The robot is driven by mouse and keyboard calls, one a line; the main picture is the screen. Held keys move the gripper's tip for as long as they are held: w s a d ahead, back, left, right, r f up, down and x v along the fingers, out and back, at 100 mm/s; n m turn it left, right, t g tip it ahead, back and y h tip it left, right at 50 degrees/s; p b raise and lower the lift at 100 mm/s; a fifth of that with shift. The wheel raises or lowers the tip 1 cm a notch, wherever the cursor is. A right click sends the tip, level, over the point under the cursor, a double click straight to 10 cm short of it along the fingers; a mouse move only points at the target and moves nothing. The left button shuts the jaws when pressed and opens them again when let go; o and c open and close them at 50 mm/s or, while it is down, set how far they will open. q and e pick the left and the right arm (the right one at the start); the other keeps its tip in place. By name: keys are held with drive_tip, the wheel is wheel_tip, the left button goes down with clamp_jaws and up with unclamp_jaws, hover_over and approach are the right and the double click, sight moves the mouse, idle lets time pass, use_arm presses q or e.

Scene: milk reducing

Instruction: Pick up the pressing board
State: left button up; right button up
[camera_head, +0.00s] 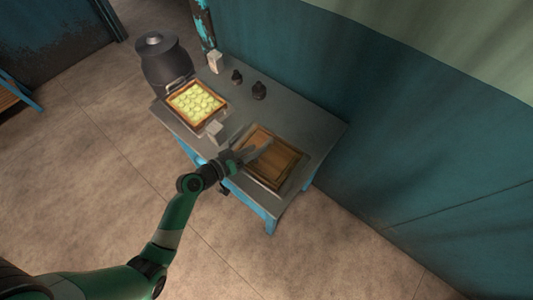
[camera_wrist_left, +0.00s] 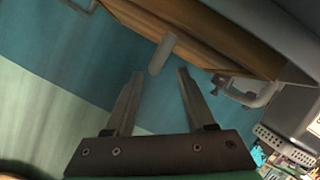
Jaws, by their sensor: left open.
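The pressing board (camera_head: 276,166) is a brown wooden board lying in a shallow tray at the right end of the grey table. In the left wrist view, a wooden board (camera_wrist_left: 200,35) fills the top, with a short grey peg-like handle (camera_wrist_left: 161,56) sticking out from it. My left gripper (camera_head: 263,149) is over the board's left part, its fingers spread and empty. In the left wrist view, the fingertips of my left gripper (camera_wrist_left: 159,73) are on either side of the handle's end. Whether they touch it cannot be told. My right gripper is not in view.
A tray of several pale yellow round pieces (camera_head: 197,101) stands left on the table (camera_head: 228,113), with a dark lidded pot (camera_head: 164,60) behind it. The teal wall (camera_head: 400,130) is close behind the table.

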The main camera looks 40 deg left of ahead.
sight(265, 143)
use_arm(q)
drive_tip(key=b+x, duration=0.1)
drive_tip(key=x, duration=0.4)
drive_tip(key=shift+w+d+r, duration=0.1)
drive_tip(key=shift+w+d, duration=0.05)
clamp_jaws()
idle(1.3)
